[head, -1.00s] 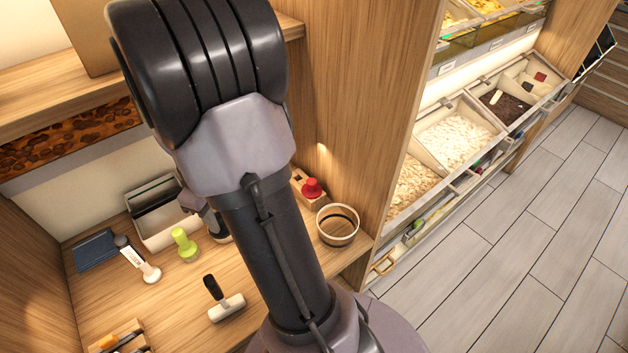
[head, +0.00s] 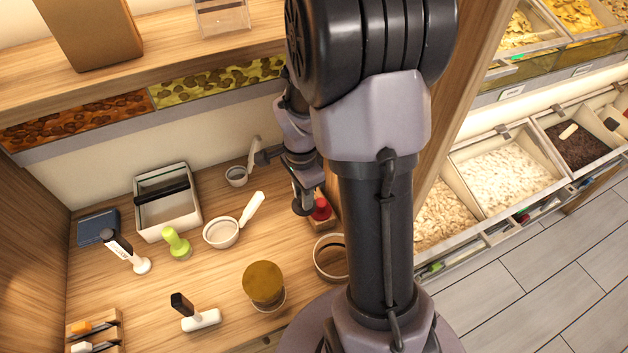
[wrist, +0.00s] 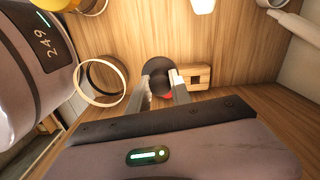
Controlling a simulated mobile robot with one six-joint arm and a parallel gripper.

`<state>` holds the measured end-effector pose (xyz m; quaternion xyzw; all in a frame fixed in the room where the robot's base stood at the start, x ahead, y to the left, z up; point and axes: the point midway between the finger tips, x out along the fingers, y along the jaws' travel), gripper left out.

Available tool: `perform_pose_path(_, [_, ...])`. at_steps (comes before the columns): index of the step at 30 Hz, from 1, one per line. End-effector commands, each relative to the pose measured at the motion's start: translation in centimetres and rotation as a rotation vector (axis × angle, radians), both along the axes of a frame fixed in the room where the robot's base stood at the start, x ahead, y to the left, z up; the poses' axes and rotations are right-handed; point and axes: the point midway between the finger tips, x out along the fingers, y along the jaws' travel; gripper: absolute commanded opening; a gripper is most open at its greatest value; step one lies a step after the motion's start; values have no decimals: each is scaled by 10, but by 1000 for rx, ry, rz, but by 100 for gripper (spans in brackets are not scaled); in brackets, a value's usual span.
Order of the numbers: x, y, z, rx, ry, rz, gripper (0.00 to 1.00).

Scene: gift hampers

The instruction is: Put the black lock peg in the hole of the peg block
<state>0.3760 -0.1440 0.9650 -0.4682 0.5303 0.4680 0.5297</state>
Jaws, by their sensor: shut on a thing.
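My gripper (wrist: 162,78) is shut on the black lock peg (wrist: 158,67), whose round dark head shows between the fingertips in the wrist view. The wooden peg block (wrist: 197,77) lies just right of the fingers, with a dark square hole in its top. A red knob (head: 321,208) stands on the block in the head view. In the wrist view only a sliver of red shows behind the fingers. In the head view my gripper (head: 303,203) is beside the block at its left; the peg is not clear there. I cannot tell its height above the block.
A round wood-rimmed container (head: 330,258) stands close in front of the block. A jar with a brown lid (head: 264,281), a white scoop (head: 222,233) and a small cup (head: 237,177) stand left. A white bin (head: 166,226) is further left. The wooden side wall is close on the right.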

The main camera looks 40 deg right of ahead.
Motion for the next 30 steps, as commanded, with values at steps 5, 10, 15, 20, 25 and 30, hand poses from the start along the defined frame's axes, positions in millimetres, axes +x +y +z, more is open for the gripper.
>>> perform_pose_path(5, [38,-40,4,0,0,-2,0])
perform_pose_path(10, [63,-66,3,1,1,-2,0])
perform_pose_path(15, [66,-69,-21,1,1,0,0])
perform_pose_path(20, [66,-69,-35,1,1,1,0])
perform_pose_path(25, [66,-69,-72,0,1,2,0])
perform_pose_path(30, [66,-69,-71,0,0,2,0])
